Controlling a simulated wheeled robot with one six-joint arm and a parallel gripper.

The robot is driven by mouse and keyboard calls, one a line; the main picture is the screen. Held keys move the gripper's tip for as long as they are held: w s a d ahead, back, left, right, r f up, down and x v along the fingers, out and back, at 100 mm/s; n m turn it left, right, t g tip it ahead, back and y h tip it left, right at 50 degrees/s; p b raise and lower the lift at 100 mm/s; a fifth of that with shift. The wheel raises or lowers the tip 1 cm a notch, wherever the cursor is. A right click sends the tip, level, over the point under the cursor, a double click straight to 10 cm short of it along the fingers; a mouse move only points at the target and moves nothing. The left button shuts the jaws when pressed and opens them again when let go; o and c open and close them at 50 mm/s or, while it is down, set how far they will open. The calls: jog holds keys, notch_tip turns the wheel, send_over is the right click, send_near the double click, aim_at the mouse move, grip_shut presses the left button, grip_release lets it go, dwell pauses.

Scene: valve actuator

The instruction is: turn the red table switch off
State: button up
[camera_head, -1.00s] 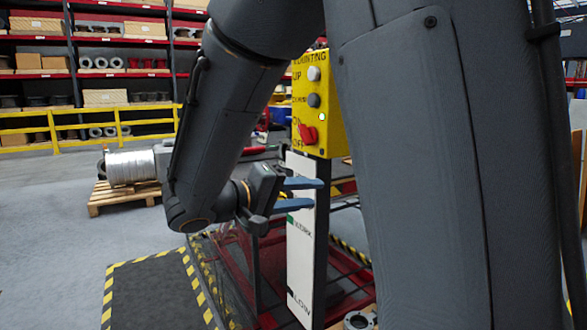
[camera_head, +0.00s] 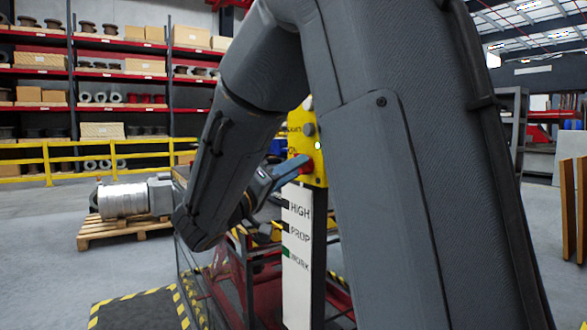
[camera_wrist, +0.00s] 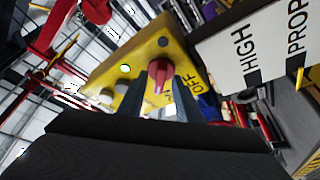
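The red switch (camera_wrist: 160,72) is a rotary knob on the yellow control box (camera_wrist: 118,72). In the wrist view its grip points down the picture, with the OFF label to its right. My gripper (camera_wrist: 160,88) has its two dark fingers apart, one on each side of the knob. I cannot tell whether they touch it. In the head view the fingers of my gripper (camera_head: 293,171) reach the red switch (camera_head: 306,166) low on the yellow box (camera_head: 318,172). My arm hides part of the box.
A small light (camera_wrist: 126,68) glows on the box, near grey buttons (camera_wrist: 102,92). A white board (camera_head: 297,240) marked HIGH, PROP and WORK stands below it. A red frame (camera_head: 262,285) is behind.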

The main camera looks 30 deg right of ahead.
jog(key=shift+d, duration=0.1)
grip_shut()
jog(key=shift+n+y, duration=0.3)
jog(key=shift+n, duration=0.1)
jog(key=n+y+p, duration=0.1)
jog(key=n+p, duration=0.3)
jog(key=n, duration=0.1)
jog(key=r+n+g+y+p, duration=0.1)
jog(key=n+y+p, duration=0.1)
jog(key=n+p, duration=0.3)
jog(key=n+y+p, duration=0.2)
jog(key=n+p, duration=0.3)
jog(key=shift+r, duration=0.15)
jog(key=shift+n+g, duration=0.3)
jog(key=shift+g, duration=0.1)
